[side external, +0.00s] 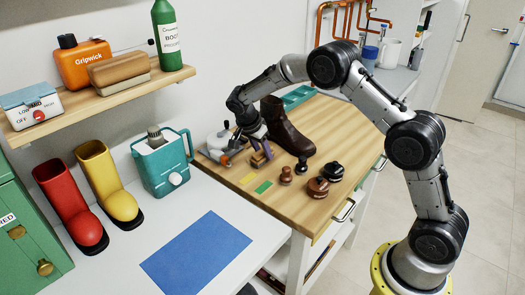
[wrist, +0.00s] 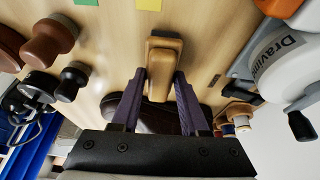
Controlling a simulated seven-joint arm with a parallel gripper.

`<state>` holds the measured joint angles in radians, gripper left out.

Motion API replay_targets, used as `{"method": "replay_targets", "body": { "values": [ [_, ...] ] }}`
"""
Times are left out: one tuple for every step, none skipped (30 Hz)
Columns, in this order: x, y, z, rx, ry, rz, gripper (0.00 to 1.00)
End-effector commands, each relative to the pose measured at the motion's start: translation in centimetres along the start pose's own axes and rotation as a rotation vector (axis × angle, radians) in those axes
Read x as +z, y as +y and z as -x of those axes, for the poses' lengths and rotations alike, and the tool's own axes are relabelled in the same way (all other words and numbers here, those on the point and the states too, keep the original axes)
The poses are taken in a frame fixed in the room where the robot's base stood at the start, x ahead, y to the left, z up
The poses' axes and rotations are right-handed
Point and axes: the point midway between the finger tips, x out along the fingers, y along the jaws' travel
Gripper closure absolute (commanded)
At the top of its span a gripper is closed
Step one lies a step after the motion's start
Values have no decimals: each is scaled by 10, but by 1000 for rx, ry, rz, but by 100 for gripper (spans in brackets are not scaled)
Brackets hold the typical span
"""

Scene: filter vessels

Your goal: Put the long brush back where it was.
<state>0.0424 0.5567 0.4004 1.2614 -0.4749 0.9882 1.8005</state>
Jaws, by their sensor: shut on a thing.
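My gripper (side external: 262,158) is low over the wooden bench, beside the dark brown boot (side external: 286,127). In the wrist view its two purple fingers (wrist: 160,82) are closed on the sides of a long tan wooden piece, which looks like the long brush (wrist: 163,62). Its upper face is toward the camera and its bristles are hidden. In the side view the brush is small and partly covered by the fingers, so I cannot tell whether it touches the bench. Another brown brush (side external: 118,69) lies on the wall shelf. The boot's dark part (wrist: 155,118) shows behind the fingers.
Yellow (side external: 247,178) and green (side external: 263,187) pads lie flat near the bench's front. Dark and brown knobbed pieces (side external: 318,187) stand to the right. A white device (side external: 219,144) stands left of my gripper, close by. A teal tray (side external: 297,97) is behind the boot.

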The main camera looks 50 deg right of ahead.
Motion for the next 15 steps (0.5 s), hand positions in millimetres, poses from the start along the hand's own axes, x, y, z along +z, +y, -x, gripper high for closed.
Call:
{"method": "replay_targets", "body": {
  "values": [
    [0, 0, 1, -2, 0, -1, 100],
    [0, 0, 1, -2, 0, -1, 100],
    [0, 0, 1, -2, 0, -1, 100],
    [0, 0, 1, -2, 0, 0, 100],
    [0, 0, 1, -2, 0, 0, 100],
    [0, 0, 0, -1, 0, 0, 100],
    [0, 0, 0, -1, 0, 0, 100],
    [0, 0, -1, -1, 0, 0, 100],
    [1, 0, -2, -1, 0, 0, 100],
    [1, 0, -2, -1, 0, 0, 54],
    [1, 0, -2, -1, 0, 0, 49],
    [1, 0, -2, -1, 0, 0, 42],
    [1, 0, -2, -1, 0, 0, 36],
    [1, 0, -2, -1, 0, 0, 31],
    [1, 0, -2, -1, 0, 0, 26]
  ]
}}
